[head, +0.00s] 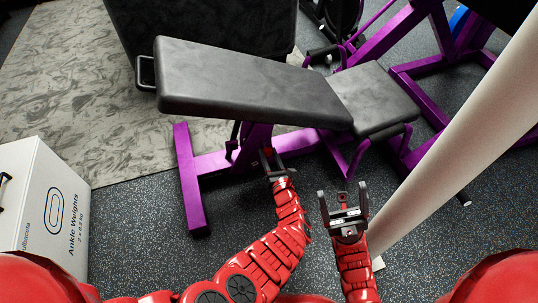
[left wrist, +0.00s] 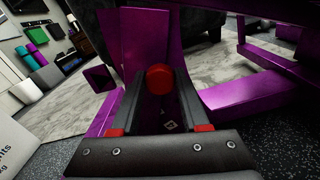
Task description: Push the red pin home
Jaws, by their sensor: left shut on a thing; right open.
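The red pin (left wrist: 159,80) shows as a round red head between the two fingers of my left gripper (left wrist: 160,98) in the left wrist view. The purple bench frame (left wrist: 150,40) is right behind it. In the head view my left gripper (head: 270,158) is below the black bench pad (head: 245,85), at the purple post, and the pin shows there only as a small red spot. My left gripper is shut on the pin. How deep the pin sits in the frame is hidden. My right gripper (head: 342,207) is open and empty, over the floor right of the left arm.
A white ankle weights box (head: 45,205) stands at the left. A pale slanted post (head: 460,130) rises close to the right of my right gripper. The bench's purple foot (head: 190,185) is left of my left gripper. Dark speckled floor is clear between box and bench.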

